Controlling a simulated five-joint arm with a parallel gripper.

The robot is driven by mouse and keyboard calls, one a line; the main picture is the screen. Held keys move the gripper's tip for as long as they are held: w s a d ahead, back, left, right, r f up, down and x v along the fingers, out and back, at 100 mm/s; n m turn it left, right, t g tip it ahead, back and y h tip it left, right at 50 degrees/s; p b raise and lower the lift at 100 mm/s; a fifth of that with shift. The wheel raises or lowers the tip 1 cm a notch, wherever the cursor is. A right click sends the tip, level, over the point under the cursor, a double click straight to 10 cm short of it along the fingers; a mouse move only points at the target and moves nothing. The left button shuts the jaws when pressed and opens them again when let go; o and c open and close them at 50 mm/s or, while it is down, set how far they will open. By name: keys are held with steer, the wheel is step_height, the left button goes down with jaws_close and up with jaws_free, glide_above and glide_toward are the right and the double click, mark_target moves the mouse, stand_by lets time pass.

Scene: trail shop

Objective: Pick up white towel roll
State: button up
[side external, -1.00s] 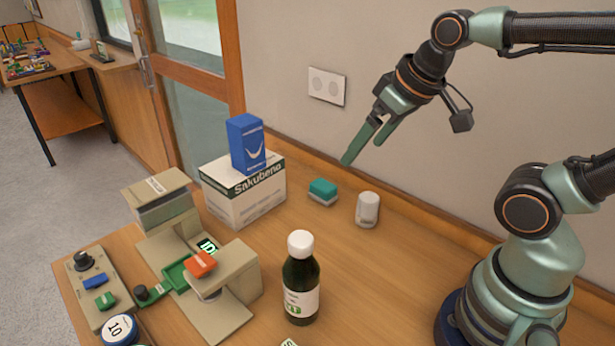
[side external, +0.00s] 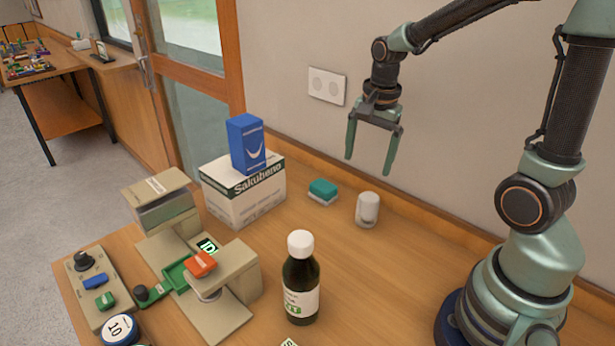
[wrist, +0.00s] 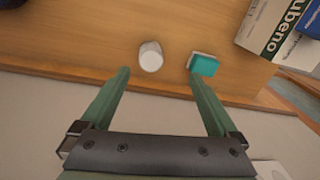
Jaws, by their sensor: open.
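The white towel roll (side external: 367,209) stands upright on the wooden table near the wall, just right of a teal and white sponge-like block. In the wrist view the white roll (wrist: 151,57) lies beyond the fingertips, between their lines and nearer the left finger. My gripper (side external: 370,166) is open and empty, fingers pointing down, above the table and above the roll. The wrist view also shows my gripper (wrist: 158,75) with its two green fingers spread wide. Nothing is between the fingers, and they do not appear to touch the roll.
The teal and white block (side external: 322,191) sits close to the roll's left. A white box (side external: 243,198) carries a blue box (side external: 246,144) further left. A dark bottle (side external: 300,280) with a white cap stands in front. A beige device (side external: 225,285) is at front left. The wall is behind.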

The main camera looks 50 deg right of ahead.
mark_target(368, 196)
steer(key=d+f+m, duration=0.1)
steer(key=m, duration=0.1)
steer(key=d+f+m+g, duration=0.1)
steer(key=f, duration=0.1)
steer(key=shift+w+d+f+m, duration=0.15)
steer(key=shift+m, duration=0.25)
steer(key=shift+d+f, duration=0.1)
steer(key=shift+f, duration=0.2)
step_height(368, 196, down, 6)
steer(key=shift+f, duration=0.2)
steer(key=shift+s+d+f, duration=0.1)
steer(key=shift+s+f, duration=0.05)
steer(key=shift+f, duration=1.15)
steer(key=shift+s+d+f, duration=0.1)
steer(key=shift+f, duration=1.2)
steer(key=shift+c, duration=0.3)
jaws_close()
